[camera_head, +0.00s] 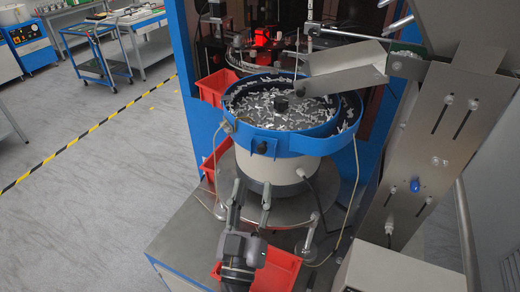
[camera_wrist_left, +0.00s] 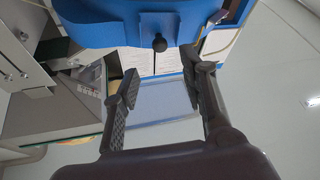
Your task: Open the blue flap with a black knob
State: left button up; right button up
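The blue flap (camera_head: 263,137) is on the front of the blue rim of the round feeder bowl. Its black knob (camera_head: 262,147) sticks out toward me. In the left wrist view the knob (camera_wrist_left: 159,44) shows on the small blue flap plate (camera_wrist_left: 158,23), near the top middle. My left gripper (camera_head: 251,190) is open and empty, below and in front of the knob. In the left wrist view its fingers (camera_wrist_left: 160,73) are spread, with the knob lying between and beyond their tips, apart from both. My right gripper is not in view.
The bowl (camera_head: 282,125) holds many small white parts. Red bins (camera_head: 216,87) stand at its left, and another red bin (camera_head: 277,272) is below, behind my left gripper. A metal chute (camera_head: 345,82) hangs over the bowl's right. A grey sloping housing (camera_head: 440,145) stands at right.

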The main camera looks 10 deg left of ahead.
aim_at(261, 152)
pick_arm(q)
jog(key=p+x, duration=0.2)
jog(key=x, duration=0.6)
jog(key=shift+w, duration=0.3)
jog(key=shift+c, duration=0.5)
grip_shut()
